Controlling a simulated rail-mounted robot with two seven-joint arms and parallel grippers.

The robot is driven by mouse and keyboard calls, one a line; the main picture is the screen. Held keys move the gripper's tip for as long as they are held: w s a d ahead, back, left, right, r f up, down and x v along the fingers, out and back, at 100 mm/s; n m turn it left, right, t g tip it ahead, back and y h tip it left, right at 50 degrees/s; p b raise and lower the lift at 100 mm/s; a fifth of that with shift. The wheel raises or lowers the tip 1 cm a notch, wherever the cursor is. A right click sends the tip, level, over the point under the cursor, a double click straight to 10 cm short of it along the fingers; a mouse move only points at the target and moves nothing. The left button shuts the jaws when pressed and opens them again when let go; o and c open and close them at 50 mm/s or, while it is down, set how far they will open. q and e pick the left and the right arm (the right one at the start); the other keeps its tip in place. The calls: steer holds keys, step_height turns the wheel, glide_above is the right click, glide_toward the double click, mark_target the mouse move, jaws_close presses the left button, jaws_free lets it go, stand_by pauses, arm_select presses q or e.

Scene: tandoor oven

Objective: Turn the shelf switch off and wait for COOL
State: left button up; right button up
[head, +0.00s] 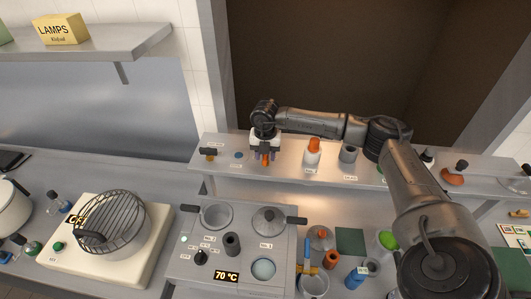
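A small dark switch-like knob with a yellowish part (209,153) sits at the left end of the raised shelf (295,178); I take it for the shelf switch, but its setting is too small to read. A small blue round spot (238,155) lies just right of it. My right gripper (265,158) points down over the shelf, right of the blue spot and apart from the knob. Small orange and purplish shapes show at its fingertips; I cannot tell whether it holds them. No COOL reading is visible. My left gripper is out of view.
An orange-topped white bottle (312,152) and a grey cup (348,153) stand right of my gripper. Below, a heating unit (190,268) reads 70 °C. A cream device (142,262) with a wire basket (112,222) is at left. Several bottles and jars crowd the lower right.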

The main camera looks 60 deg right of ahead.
steer(key=shift+r, duration=0.1)
step_height(320, 180, up, 7)
steer(key=p, duration=0.5)
stand_by(0.5)
